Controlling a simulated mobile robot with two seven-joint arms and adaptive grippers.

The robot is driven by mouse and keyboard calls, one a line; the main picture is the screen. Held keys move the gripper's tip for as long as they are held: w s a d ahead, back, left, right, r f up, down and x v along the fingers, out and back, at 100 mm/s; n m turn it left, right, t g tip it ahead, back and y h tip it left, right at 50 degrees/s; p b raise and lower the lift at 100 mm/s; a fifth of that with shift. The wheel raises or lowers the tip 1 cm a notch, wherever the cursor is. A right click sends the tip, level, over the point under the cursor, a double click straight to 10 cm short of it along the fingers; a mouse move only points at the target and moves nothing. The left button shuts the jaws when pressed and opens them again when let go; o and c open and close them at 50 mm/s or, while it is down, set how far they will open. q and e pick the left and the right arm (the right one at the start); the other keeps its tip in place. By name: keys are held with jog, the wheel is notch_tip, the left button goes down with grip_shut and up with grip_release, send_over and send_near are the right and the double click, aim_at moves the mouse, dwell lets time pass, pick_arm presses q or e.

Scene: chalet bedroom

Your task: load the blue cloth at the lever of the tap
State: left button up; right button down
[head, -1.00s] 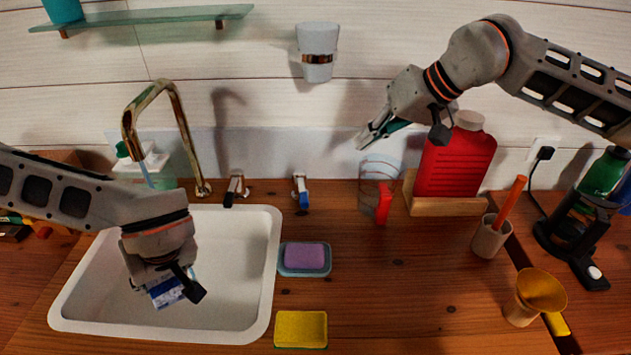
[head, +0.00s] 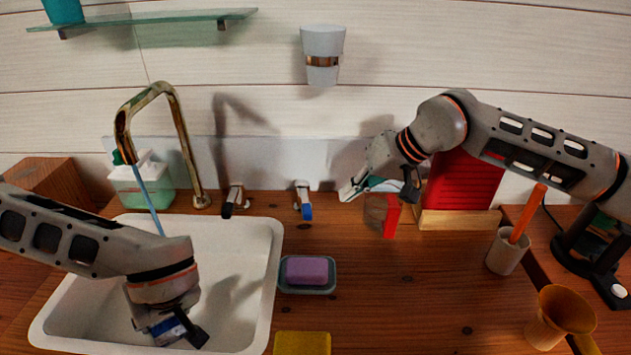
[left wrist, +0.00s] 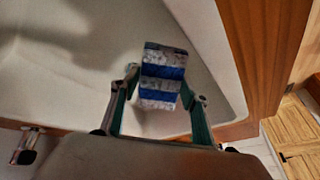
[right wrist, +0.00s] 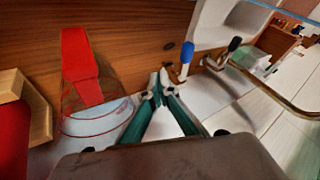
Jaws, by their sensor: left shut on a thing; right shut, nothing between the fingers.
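My left gripper (head: 172,326) is shut on the blue cloth (left wrist: 162,78), a blue-and-white striped piece, inside the white sink (head: 262,290). In the head view the cloth is mostly hidden by the gripper. The brass tap (head: 181,130) arches over the sink, and a thin blue stream (head: 149,198) runs from it; its lower end is hidden behind my left arm. Behind the sink's right side stand a black-tipped lever (head: 233,200) and a blue-tipped lever (head: 304,203). My right gripper (head: 350,190) is shut and empty, right of the blue-tipped lever, apart from it.
A clear measuring jug with a red handle (head: 391,217) stands just beside my right gripper. A purple sponge (head: 306,270) on a dish and a yellow sponge (head: 302,344) lie right of the sink. The counter's middle is clear.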

aim_at(304, 199)
pick_arm(q)
jog(key=shift+f, duration=0.2)
pick_arm(e)
jog(key=x, duration=0.3)
jog(key=shift+a+f, duration=0.15)
jog(key=shift+f, duration=0.15)
pick_arm(q)
jog(key=shift+r, duration=0.35)
pick_arm(e)
jog(key=a, duration=0.3)
jog(key=shift+s+a+r, duration=0.1)
jog(key=shift+s+a, duration=0.2)
jog(key=shift+a, duration=0.2)
